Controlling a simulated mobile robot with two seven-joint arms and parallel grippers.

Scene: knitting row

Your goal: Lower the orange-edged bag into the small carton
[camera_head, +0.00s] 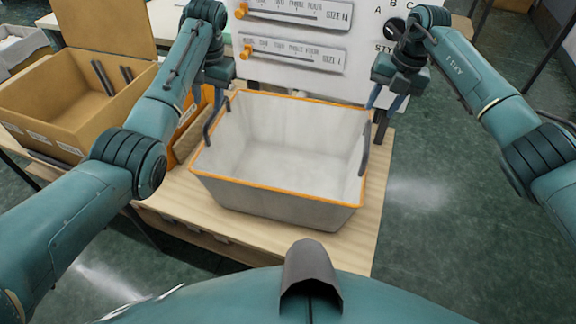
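The orange-edged bag (285,195) is a pale grey, open-topped bag with an orange rim. It stands upright and empty on the wooden table, with a dark loop handle at its left and right sides. My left gripper (219,95) points down by the bag's back left corner, above the left handle; its fingers are partly hidden. My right gripper (384,104) points down beyond the bag's back right corner, apart from the right handle, with its fingers spread. An open brown carton (40,118) stands at the left; I cannot tell whether it is the small carton.
A white board (300,72) with two slider panels and a dial stands behind the bag. An orange-edged piece (186,140) is partly hidden behind my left arm. Bare table (372,200) shows right of the bag, and green floor lies beyond.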

